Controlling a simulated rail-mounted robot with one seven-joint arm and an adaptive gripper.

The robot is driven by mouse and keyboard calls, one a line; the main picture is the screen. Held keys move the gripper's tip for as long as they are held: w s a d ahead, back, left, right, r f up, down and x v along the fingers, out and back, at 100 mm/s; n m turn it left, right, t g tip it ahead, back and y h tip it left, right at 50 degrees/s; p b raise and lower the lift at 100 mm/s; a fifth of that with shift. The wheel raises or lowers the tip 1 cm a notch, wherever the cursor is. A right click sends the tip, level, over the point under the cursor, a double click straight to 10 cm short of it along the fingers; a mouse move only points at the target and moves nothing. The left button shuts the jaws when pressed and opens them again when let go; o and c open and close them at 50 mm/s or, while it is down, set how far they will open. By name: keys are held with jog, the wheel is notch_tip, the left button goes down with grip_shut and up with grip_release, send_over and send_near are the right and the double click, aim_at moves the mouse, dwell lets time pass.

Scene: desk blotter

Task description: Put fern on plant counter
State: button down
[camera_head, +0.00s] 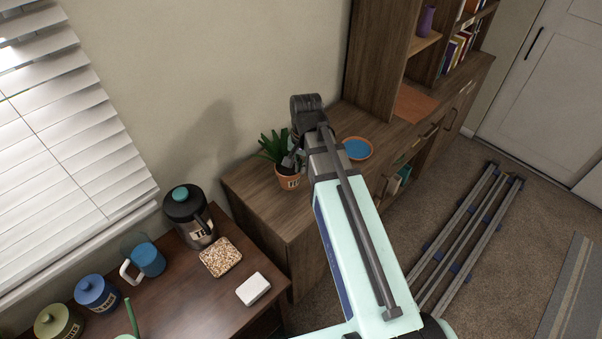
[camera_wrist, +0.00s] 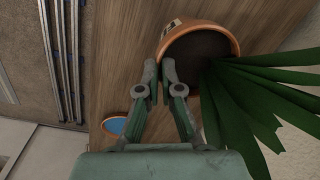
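The fern (camera_head: 271,147) is a green plant in a terracotta pot (camera_head: 288,183) with a pale label. In the head view the pot is upright at the left end of the wooden counter (camera_head: 249,195); whether its base touches the wood is hard to tell. My gripper (camera_head: 290,161) is at the pot's rim, partly hidden by my arm. In the wrist view my gripper (camera_wrist: 160,70) is nearly closed, with the rim of the fern's pot (camera_wrist: 228,33) between its fingertips. One finger is inside the pot, over the dark soil, and the leaves (camera_wrist: 250,100) spread to the right.
An orange-rimmed dish with a blue inside (camera_head: 357,148) is on the counter, right of my gripper. A shelf unit (camera_head: 375,65) rises behind it.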

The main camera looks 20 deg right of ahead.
jog(key=shift+f, duration=1.95)
jog(key=shift+f, duration=0.1)
jog(key=c, duration=1.3)
grip_release()
jog(key=shift+p, duration=0.3)
jog(key=r, duration=0.4)
jog(key=r+b, duration=0.1)
jog(key=r, duration=0.7)
jog(key=shift+s+d+r+b, duration=0.1)
jog(key=shift+s+d+b, duration=0.15)
jog(key=shift+d+b, duration=0.05)
